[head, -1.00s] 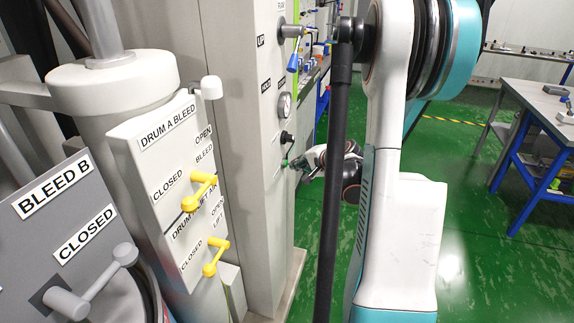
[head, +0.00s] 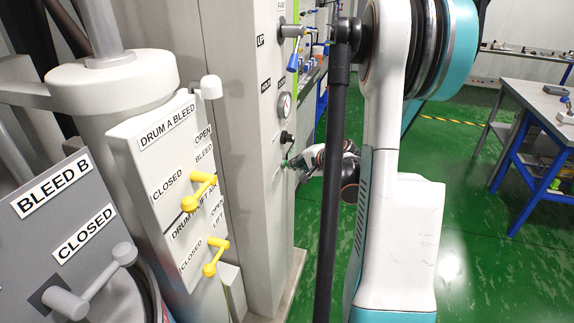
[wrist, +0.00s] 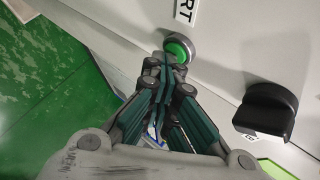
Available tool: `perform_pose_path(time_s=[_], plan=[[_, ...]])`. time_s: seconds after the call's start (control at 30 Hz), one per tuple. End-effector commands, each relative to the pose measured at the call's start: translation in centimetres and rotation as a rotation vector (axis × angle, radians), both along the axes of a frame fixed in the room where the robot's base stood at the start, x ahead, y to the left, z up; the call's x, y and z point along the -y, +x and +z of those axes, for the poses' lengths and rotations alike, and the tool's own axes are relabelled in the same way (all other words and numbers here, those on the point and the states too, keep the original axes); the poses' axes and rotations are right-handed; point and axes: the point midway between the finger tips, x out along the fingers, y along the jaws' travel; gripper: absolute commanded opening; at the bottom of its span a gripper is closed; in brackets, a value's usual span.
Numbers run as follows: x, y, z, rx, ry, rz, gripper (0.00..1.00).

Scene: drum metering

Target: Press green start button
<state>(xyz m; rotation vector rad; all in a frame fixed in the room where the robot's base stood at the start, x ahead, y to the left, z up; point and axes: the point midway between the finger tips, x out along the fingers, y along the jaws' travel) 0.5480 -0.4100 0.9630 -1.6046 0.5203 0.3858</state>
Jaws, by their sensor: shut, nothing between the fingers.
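The green start button (wrist: 178,50) sits in a grey ring on the pale panel in the wrist view, under a label ending in "RT". My gripper (wrist: 166,62) is shut and empty. Its fingertips are at the lower edge of the button and overlap it slightly in the picture; I cannot tell whether they touch it. In the head view my gripper (head: 292,163) is small, at the right side of the grey cabinet (head: 238,130), and its tips hide most of the button there.
A black knob (wrist: 268,108) sticks out right of the button. In the head view a gauge (head: 284,105) and a blue-handled lever (head: 293,58) are above my gripper. Yellow valve handles (head: 200,190) are on the left. A blue-legged table (head: 540,130) stands right, with open green floor (head: 440,140).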

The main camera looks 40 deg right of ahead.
Motion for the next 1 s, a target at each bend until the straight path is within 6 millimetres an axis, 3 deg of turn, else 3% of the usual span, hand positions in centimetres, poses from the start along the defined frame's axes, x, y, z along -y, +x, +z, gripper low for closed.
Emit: perform_pose_path(time_s=[1.0], plan=[[0.8,-1.6,0.0,0.0,0.0,0.0,0.0]])
